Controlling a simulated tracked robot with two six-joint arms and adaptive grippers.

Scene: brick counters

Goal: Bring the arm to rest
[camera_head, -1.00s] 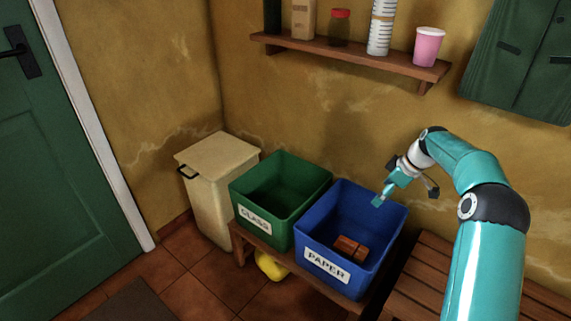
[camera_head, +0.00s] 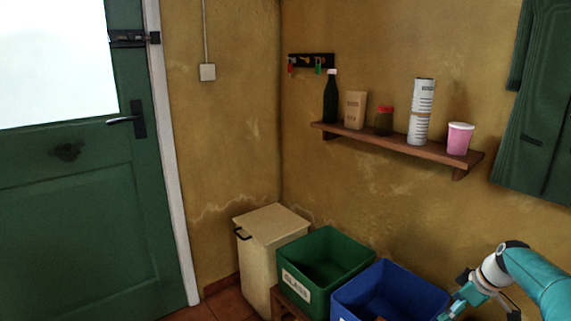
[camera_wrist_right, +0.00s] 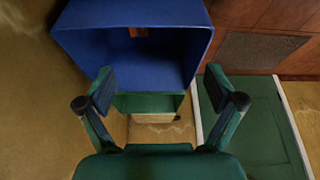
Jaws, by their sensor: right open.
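My right arm comes in from the right edge in the head view, with its gripper (camera_head: 462,302) low at the bottom right, beside the blue bin (camera_head: 352,300). In the right wrist view the two fingers of my right gripper (camera_wrist_right: 166,95) are spread apart with nothing between them. The blue bin also shows in that view (camera_wrist_right: 90,50), beyond the fingertips, with a small brown object (camera_wrist_right: 139,31) inside it. In the head view the bin's lower part is cut off by the frame. My left gripper is not in view.
A green bin (camera_head: 318,290) labelled GLASS stands left of the blue one, and a cream lidded bin (camera_head: 262,255) left of that. A wall shelf (camera_head: 395,143) holds a bottle, a bag, a jar, a tube and a pink cup. A green door (camera_head: 85,220) is at left.

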